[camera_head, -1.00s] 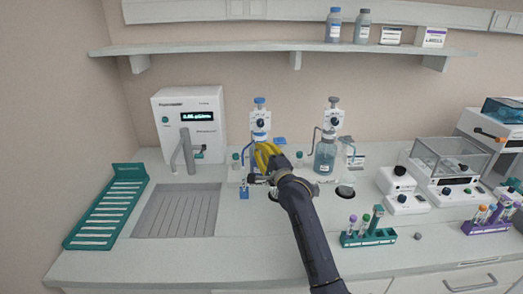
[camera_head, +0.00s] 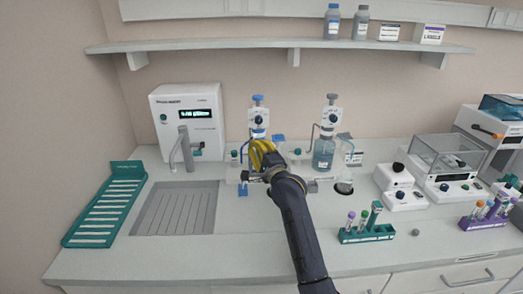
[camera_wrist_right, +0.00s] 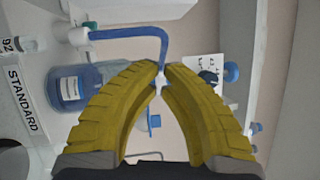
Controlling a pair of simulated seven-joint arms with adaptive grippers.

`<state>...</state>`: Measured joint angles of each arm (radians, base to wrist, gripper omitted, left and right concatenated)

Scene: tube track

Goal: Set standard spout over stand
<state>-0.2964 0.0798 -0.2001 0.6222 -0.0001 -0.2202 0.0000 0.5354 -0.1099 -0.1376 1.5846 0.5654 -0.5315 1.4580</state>
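The standard dispenser (camera_head: 259,117), with a blue cap and a dark knob, stands left of a similar grey-capped one. Its blue-liquid bottle (camera_wrist_right: 72,92) shows in the right wrist view beside a STANDARD label (camera_wrist_right: 22,100). I cannot make out the stand clearly. My left gripper is not in view.
The grey-capped dispenser (camera_head: 332,118) with its bottle (camera_head: 323,153) is close on the right. A teal tube rack (camera_head: 366,235) stands at front right. The front counter is mostly clear.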

